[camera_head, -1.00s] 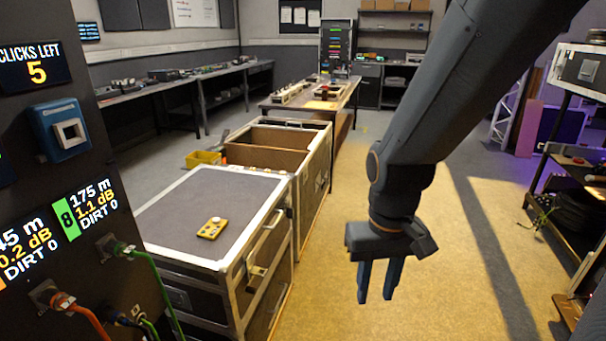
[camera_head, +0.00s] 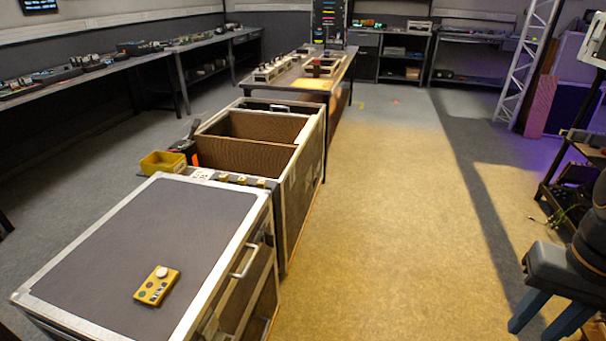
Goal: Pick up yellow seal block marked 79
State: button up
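Several small yellow blocks (camera_head: 243,181) sit in a row along the near rim of the open flight case, beyond the closed case. They are too small for me to read any number, so I cannot tell which one is marked 79. My gripper (camera_head: 545,325) hangs at the lower right edge of the view, fingers pointing down. Its two blue fingers are apart with nothing seen between them. It is far to the right of the blocks, over the floor side.
A closed case (camera_head: 120,240) stands near left, with a yellow button box (camera_head: 156,287) on top. A yellow bin (camera_head: 163,163) is beside the open case (camera_head: 291,190). A table (camera_head: 338,80) with gear stands behind. The floor (camera_head: 400,200) right of the cases is clear.

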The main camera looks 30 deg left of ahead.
aim_at(261, 184)
jog(key=z, duration=0.1)
jog(key=i, duration=0.65)
jog(key=u, duration=0.65)
jog(key=i, duration=0.7)
jog(key=u, duration=0.6)
